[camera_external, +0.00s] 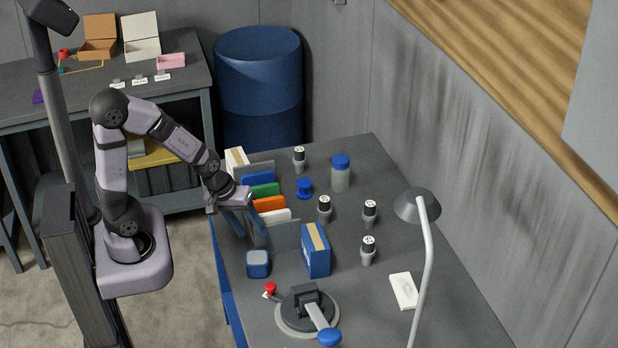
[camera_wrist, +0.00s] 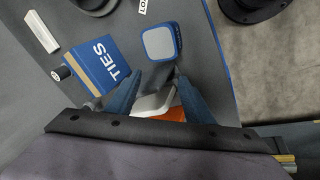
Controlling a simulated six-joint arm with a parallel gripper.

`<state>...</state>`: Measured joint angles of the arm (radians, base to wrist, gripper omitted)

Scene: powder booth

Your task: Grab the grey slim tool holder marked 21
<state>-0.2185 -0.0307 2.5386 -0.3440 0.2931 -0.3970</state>
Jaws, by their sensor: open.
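Several slim grey tool holders with black tops and white marks stand upright on the grey table: one at the back (camera_external: 299,159), one in the middle (camera_external: 324,209), one to its right (camera_external: 370,213) and one nearer the front (camera_external: 367,250). Their numbers are too small to read, so I cannot tell which is 21. My gripper (camera_external: 243,222) is open and empty at the table's left side, beside the row of coloured cards and apart from the holders. In the wrist view, a black holder top (camera_wrist: 61,73) shows beside a blue box; my gripper (camera_wrist: 158,76) points past it.
Upright cards, one orange (camera_external: 268,204), and a blue box (camera_external: 316,250) stand between my gripper and the holders. A small blue block (camera_external: 257,263), a lever device (camera_external: 307,309), a blue-lidded jar (camera_external: 340,173), a blue spool (camera_external: 304,188) and a lamp (camera_external: 417,206) also stand there.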

